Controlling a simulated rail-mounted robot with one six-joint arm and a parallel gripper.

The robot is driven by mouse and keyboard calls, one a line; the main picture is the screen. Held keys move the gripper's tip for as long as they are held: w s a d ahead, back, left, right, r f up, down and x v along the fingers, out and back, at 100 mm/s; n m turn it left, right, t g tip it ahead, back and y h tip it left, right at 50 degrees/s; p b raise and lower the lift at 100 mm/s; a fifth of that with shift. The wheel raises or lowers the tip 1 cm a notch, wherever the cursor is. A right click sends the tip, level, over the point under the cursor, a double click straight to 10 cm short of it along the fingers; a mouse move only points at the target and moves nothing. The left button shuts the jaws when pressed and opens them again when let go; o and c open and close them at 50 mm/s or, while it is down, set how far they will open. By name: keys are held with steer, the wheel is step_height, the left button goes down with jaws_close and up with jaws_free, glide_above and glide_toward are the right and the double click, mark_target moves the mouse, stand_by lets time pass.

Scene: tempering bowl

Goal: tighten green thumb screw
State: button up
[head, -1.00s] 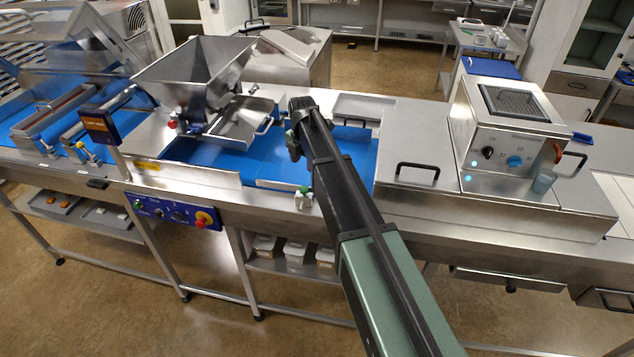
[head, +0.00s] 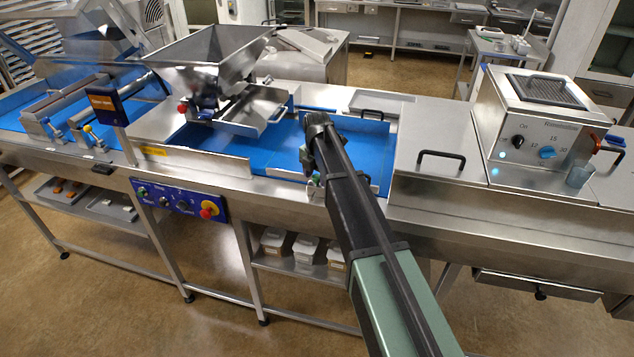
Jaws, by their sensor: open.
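The green thumb screw (head: 316,178) shows as a small green knob at the front edge of the blue belt, just left of my arm. It stands on a small pale metal block at the low front rail. My arm partly covers the knob and its block. My gripper (head: 307,161) hangs from the end of my dark arm, just above and slightly left of the green knob. It is open, with nothing visible held in it. Its fingertips are small and dark, and I cannot tell whether they touch the knob.
A steel hopper (head: 208,65) with a tray stands left over the blue belt (head: 260,142). A control panel (head: 180,199) is on the front, lower left. A heated unit (head: 540,125) and a black-handled lid (head: 430,130) are at the right. White tubs (head: 305,248) sit on the shelf below.

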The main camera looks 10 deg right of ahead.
steer(key=shift+r, duration=0.1)
steer(key=c, duration=0.9)
steer(key=shift+m, duration=0.5)
steer(key=m, duration=0.4)
steer(key=shift+m, duration=0.3)
steer(key=m, duration=1)
steer(key=shift+m, duration=0.4)
steer(key=m, duration=0.5)
steer(key=shift+m, duration=0.3)
